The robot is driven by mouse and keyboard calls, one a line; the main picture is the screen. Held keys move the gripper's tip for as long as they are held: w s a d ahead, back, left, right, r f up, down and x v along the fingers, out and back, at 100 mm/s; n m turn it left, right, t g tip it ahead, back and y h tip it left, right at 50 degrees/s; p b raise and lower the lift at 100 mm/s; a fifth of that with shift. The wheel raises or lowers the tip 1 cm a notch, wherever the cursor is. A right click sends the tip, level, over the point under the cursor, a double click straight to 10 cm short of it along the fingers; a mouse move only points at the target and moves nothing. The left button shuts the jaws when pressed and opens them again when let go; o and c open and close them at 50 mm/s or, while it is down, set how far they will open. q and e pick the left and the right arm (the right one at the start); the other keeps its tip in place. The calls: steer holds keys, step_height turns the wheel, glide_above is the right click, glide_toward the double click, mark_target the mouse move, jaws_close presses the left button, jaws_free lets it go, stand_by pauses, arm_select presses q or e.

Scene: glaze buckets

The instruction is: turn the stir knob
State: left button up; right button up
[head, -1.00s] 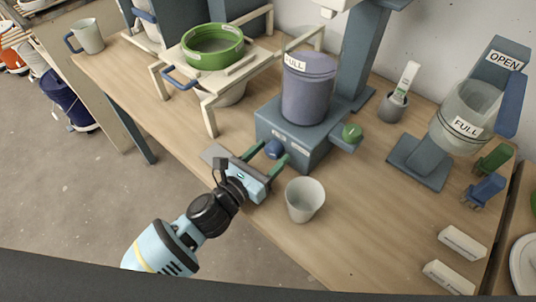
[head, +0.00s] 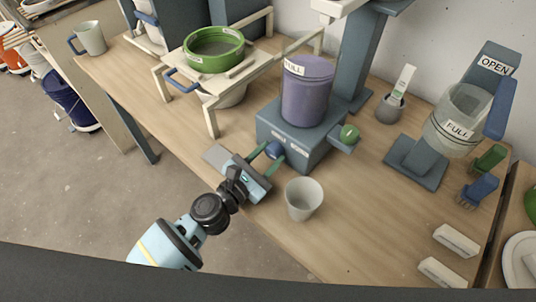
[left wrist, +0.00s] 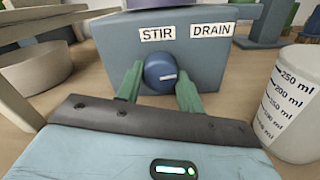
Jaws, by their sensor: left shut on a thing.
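The blue round stir knob (head: 275,150) is on the front of the blue-grey base block (head: 309,152), under the STIR label. In the left wrist view the knob (left wrist: 159,72) shows a small pale mark, nearly level. My left gripper (head: 273,153) is shut on the knob, with one green finger on each side of it. The STIR label (left wrist: 157,34) and DRAIN label (left wrist: 212,30) show above it. My right gripper is not in view.
A pale cup (head: 304,199) stands close to my left gripper. A green-rimmed sieve (head: 213,63) rests on a frame at the left.

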arm_select(q)
steer(key=shift+m, duration=0.5)
steer(key=o, duration=1)
steer(key=shift+v, duration=3.95)
